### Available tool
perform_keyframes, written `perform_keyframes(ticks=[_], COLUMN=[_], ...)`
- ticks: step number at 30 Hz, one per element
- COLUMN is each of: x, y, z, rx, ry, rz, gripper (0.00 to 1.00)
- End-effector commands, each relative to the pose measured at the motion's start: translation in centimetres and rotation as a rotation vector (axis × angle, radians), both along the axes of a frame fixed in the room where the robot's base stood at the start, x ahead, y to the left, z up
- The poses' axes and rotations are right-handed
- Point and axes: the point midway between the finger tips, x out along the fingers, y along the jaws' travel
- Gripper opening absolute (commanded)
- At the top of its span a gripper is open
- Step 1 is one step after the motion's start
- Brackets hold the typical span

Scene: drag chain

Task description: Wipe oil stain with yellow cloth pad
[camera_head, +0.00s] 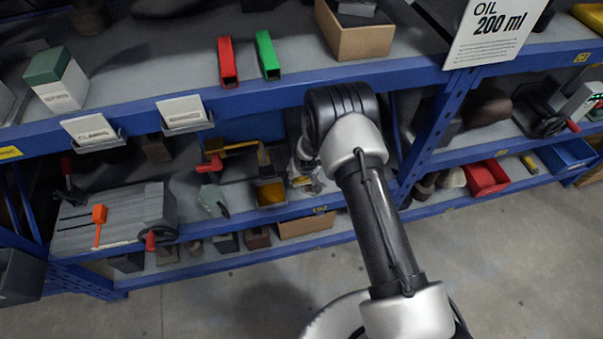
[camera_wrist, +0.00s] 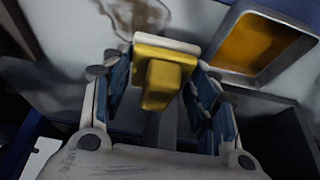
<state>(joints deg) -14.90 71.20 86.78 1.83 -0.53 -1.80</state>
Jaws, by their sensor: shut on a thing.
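The yellow cloth pad (camera_wrist: 168,57) sits between the fingers of my gripper (camera_wrist: 160,92) in the wrist view. The fingers are shut on its raised block-like grip. The pad's flat part faces the pale shelf surface; I cannot tell whether it touches. A brown oil stain (camera_wrist: 140,14) lies just beyond the pad, at the upper left. In the head view my gripper (camera_head: 305,180) is low over the middle shelf, partly hidden by my arm. The stain cannot be made out there.
A metal tray of amber liquid (camera_wrist: 255,45) stands right of the pad; the tray also shows in the head view (camera_head: 270,192). The blue upper shelf edge (camera_head: 240,100) runs above my gripper.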

Motion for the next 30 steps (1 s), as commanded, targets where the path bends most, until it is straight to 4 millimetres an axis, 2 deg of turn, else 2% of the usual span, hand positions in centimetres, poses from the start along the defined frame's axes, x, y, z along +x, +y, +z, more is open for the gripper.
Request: perform_keyframes(ticks=[1,9,26,30], x=[0.2,0.6,0.6,0.3], y=[0.0,-0.1,-0.1,0.4], z=[0.7,2.8,2.9,2.9], rx=[0.001,0.0,0.0,0.004], ry=[-0.002,0.0,0.001,0.002], rz=[-0.001,-0.002,-0.002,-0.002], gripper=[0.35,0.35,0.35,0.35])
